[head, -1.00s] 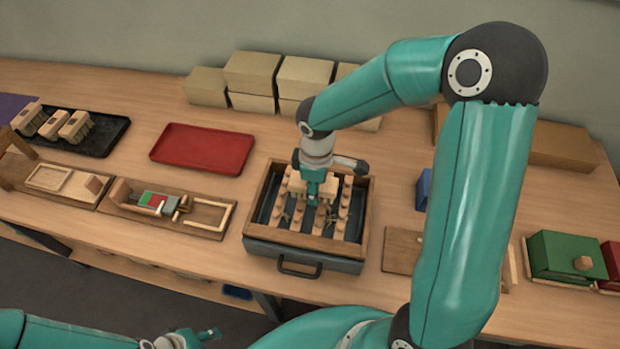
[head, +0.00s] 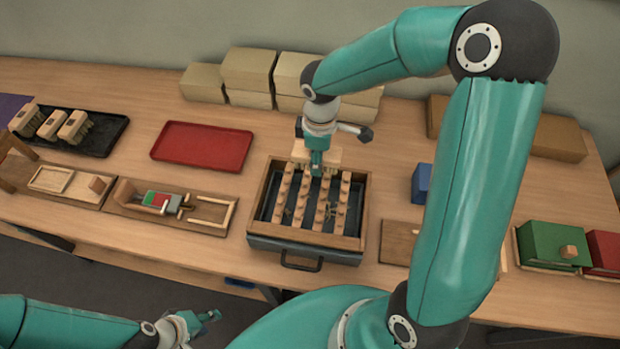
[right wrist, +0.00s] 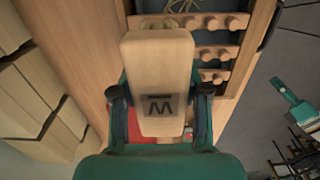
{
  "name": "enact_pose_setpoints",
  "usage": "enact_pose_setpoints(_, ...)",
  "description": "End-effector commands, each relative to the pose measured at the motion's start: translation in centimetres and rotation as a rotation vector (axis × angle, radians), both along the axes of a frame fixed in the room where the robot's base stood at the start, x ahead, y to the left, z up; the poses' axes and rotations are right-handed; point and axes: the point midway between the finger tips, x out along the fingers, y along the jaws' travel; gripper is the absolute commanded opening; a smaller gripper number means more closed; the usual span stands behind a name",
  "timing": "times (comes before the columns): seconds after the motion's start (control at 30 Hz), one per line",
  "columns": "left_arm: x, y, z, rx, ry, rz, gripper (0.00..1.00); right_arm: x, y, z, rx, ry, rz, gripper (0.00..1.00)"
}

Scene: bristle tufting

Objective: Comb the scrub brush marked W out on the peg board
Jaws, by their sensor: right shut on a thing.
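The scrub brush marked W (right wrist: 158,55) is a pale wooden block with a dark W on its top, the letter upside down in the right wrist view. My right gripper (right wrist: 160,103) is shut on it, one finger on each side. In the head view the brush (head: 331,157) is at the back edge of the peg board (head: 305,241), a framed box with rows of wooden pegs. Loose fibres (head: 333,209) lie among the pegs. My left gripper (head: 207,317) is low at the front left, apart from the table.
A black tray (head: 98,148) with several brushes and an empty red tray (head: 202,147) stand to the left. Wooden fixtures (head: 120,203) lie along the left front. Boxes (head: 248,70) line the back. A blue block (head: 422,184) and a green box (head: 548,246) stand to the right.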

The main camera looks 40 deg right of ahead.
Motion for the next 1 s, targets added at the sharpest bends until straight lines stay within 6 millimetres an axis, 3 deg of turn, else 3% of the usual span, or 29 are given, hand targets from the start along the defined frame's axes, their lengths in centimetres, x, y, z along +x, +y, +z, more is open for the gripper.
enact_pose_setpoints(0.27,0.0,0.0,0.7,0.0,0.001,0.0,0.4,0.1,0.2,1.9,0.001,-0.002,0.004,0.08)
enact_pose_setpoints(1.0,0.0,0.0,0.4,0.0,0.001,0.0,0.4,1.0,1.0,1.6,0.001,-0.001,-0.056,0.08)
